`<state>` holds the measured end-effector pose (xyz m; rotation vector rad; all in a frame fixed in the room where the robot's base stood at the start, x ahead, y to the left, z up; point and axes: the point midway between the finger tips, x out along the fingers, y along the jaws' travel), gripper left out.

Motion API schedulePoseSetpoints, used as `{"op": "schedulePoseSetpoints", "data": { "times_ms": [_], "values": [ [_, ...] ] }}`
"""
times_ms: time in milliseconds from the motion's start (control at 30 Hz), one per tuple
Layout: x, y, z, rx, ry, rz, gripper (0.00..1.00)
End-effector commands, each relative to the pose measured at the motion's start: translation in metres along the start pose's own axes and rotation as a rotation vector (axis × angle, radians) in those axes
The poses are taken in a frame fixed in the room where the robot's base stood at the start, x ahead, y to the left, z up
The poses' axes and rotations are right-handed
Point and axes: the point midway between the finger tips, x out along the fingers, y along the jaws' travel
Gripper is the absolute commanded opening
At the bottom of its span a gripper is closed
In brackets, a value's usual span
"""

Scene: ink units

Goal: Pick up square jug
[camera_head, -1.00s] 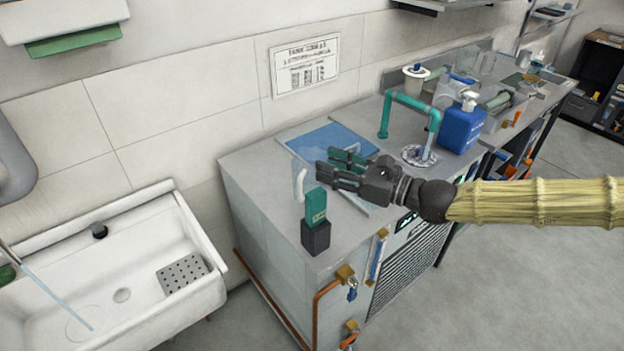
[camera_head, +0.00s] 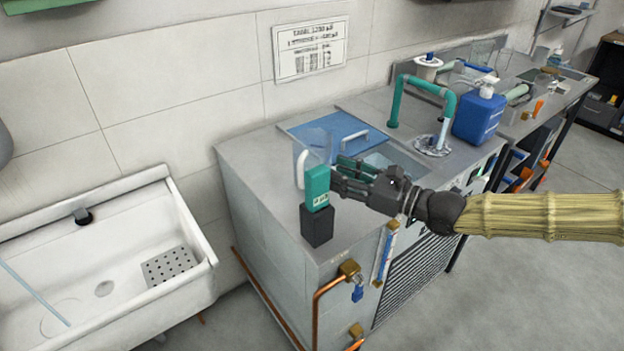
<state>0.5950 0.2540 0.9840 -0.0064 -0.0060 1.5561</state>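The square jug (camera_head: 316,147) looks like a clear, see-through vessel with a white handle (camera_head: 300,170). It stands upright on the grey counter, in front of the blue lid. A teal box-shaped device on a black block partly hides its lower part. My gripper (camera_head: 339,172) reaches in from the right, its dark fingers pointing left toward the jug. The fingers are spread with a gap between them, and nothing shows held. The fingertips are close to the jug's right side; I cannot tell whether they touch it.
The teal device (camera_head: 317,187) on its black block (camera_head: 317,224) stands close in front of the fingers. Behind are a blue lid (camera_head: 345,130) with a handle, a teal pipe (camera_head: 397,103) and a blue pump bottle (camera_head: 479,117). A white sink (camera_head: 187,215) is at the left.

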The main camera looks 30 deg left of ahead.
Motion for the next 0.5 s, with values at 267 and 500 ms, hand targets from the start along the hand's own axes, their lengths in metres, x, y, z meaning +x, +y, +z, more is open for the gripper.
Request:
{"op": "schedulePoseSetpoints", "data": {
  "times_ms": [267, 500],
  "values": [
    [0.0, 0.0, -0.042, 0.0, -0.001, 0.0, 0.38],
    [0.005, 0.001, -0.047, -0.001, -0.001, 0.001, 0.38]
  ]
}}
